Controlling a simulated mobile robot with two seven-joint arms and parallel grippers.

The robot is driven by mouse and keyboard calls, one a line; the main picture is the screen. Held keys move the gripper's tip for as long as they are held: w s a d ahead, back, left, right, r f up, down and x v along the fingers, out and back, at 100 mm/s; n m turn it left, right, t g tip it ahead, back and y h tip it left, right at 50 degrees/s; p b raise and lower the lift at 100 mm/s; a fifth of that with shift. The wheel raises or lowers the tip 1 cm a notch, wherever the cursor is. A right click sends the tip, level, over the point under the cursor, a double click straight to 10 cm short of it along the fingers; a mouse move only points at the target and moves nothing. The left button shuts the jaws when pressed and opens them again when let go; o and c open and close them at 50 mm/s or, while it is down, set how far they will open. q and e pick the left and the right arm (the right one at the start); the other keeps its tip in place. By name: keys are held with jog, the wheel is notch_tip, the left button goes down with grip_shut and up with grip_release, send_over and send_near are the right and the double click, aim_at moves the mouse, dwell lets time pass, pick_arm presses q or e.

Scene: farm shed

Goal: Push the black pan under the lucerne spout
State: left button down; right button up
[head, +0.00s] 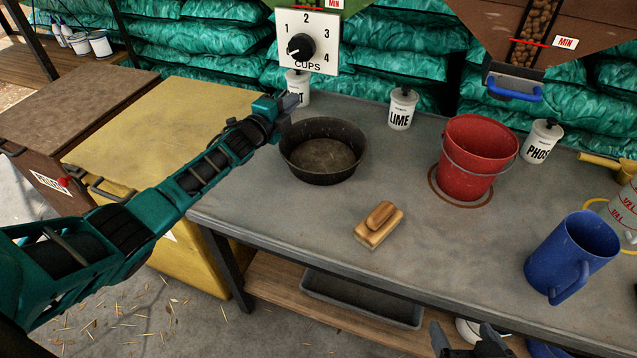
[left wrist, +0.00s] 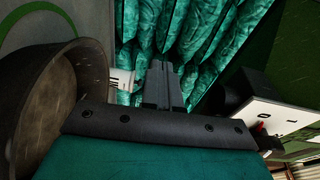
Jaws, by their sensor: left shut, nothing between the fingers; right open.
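The black pan (head: 322,158) is a round, shallow, empty dish upright on the grey bench at its left end. It also shows at the left of the left wrist view (left wrist: 62,100). My left gripper (head: 291,101) is shut and empty, at the pan's far left side; I cannot tell whether it touches the rim. In the left wrist view its fingers (left wrist: 163,84) are together. A dial panel marked CUPS (head: 307,42) hangs above and behind the pan. No lucerne label or spout opening shows. My right gripper (head: 470,342) is open at the bottom edge, partly cut off.
A wooden brush (head: 379,226) lies in front of the pan. A red bucket (head: 475,157), a blue jug (head: 570,258) and white tubs marked LIME (head: 402,108) and PHOS (head: 540,142) stand to the right. A yellow bin (head: 150,135) adjoins the left. Bench between pan and bucket is clear.

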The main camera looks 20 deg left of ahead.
pick_arm(q)
jog(key=shift+w+a+r+m, duration=0.3)
jog(key=shift+w+a+r, duration=0.1)
jog(key=shift+w, duration=0.15)
jog(key=p, duration=0.4)
send_over(318, 174)
jog(key=s, duration=0.5)
jog(key=f+b, duration=0.1)
jog(key=f, duration=0.2)
jog(key=f+b, duration=0.2)
jog(key=f, duration=0.1)
jog(key=f+b, duration=0.1)
jog(key=f, duration=0.2)
jog(key=shift+w+a+f, duration=0.1)
jog(key=shift+w+f, duration=0.25)
jog(key=shift+w+a+b, duration=0.3)
jog(key=shift+w+b, duration=0.05)
jog(key=shift+w, duration=0.05)
